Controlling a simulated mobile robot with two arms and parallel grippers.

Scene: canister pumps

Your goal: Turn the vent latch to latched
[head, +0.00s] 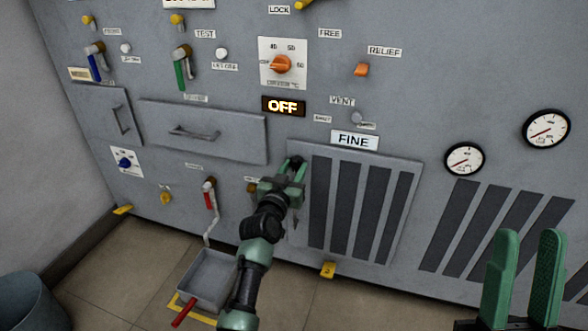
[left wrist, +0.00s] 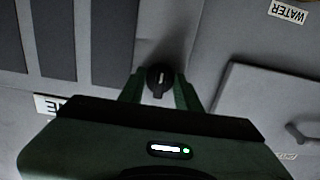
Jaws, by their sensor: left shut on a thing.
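A black knob with a white mark (left wrist: 159,80), apparently the vent latch, sits by the edge of the louvred vent panel (head: 292,215). My left gripper (head: 292,172) reaches the upper left corner of that panel in the head view. In the left wrist view its green fingers (left wrist: 160,92) stand on both sides of the knob and are shut on it. The white mark points roughly up and down in that view. In the head view the fingers mostly hide the knob. My right gripper (head: 524,240) is open and empty at the lower right.
A drawer (head: 205,148) with a handle lies left of the vent panel. A lit OFF display (head: 283,106) and a FINE plate (head: 354,140) are above. A tray (head: 208,276) stands below a red-handled tap (head: 209,195). Two gauges (head: 464,158) (head: 547,128) are right.

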